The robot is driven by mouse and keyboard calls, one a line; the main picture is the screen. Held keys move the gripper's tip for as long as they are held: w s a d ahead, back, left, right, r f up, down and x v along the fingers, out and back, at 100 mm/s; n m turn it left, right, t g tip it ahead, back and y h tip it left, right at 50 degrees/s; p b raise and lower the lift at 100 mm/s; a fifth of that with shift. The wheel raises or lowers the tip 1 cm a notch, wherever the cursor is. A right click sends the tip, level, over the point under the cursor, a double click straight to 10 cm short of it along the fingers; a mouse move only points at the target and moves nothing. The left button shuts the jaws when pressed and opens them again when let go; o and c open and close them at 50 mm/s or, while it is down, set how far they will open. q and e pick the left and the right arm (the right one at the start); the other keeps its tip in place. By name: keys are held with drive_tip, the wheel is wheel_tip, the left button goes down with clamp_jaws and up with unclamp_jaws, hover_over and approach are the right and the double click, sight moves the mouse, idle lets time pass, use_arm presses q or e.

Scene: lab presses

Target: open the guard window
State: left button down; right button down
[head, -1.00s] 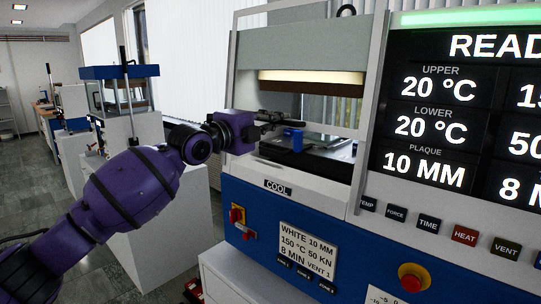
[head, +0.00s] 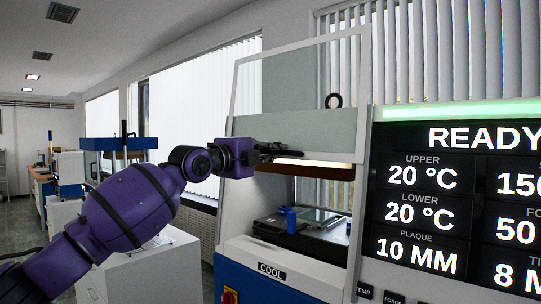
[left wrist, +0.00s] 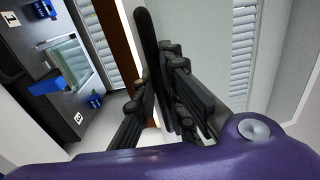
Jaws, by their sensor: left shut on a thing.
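The guard window (head: 300,48) is a pale frame with a clear pane at the front of the press. In the head view it stands raised, its top rail well above the press body. My left gripper (head: 278,150) is at the window's lower part, in front of the lit upper platen (head: 305,163). In the left wrist view the fingers (left wrist: 165,100) are shut on a dark bar (left wrist: 148,50), which appears to be the window's handle. The far ends of the fingers partly hide each other. My right gripper is in neither view.
Below the opening, a dark tray (head: 275,228) holds a blue block (head: 288,218) beside a flat plate (head: 318,217). The READY display panel (head: 455,200) stands close on the right. Another blue-topped press (head: 119,143) is at the left.

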use_arm(q)
drive_tip(key=c, duration=1.8)
unclamp_jaws()
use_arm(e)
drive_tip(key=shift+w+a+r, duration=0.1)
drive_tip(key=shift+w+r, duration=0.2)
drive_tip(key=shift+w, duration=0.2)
use_arm(q)
drive_tip(key=shift+s+a, duration=0.1)
drive_tip(key=shift+a, duration=0.05)
drive_tip(key=v, duration=1.1)
drive_tip(key=shift+s+a, duration=0.15)
drive_tip(key=shift+s, duration=0.2)
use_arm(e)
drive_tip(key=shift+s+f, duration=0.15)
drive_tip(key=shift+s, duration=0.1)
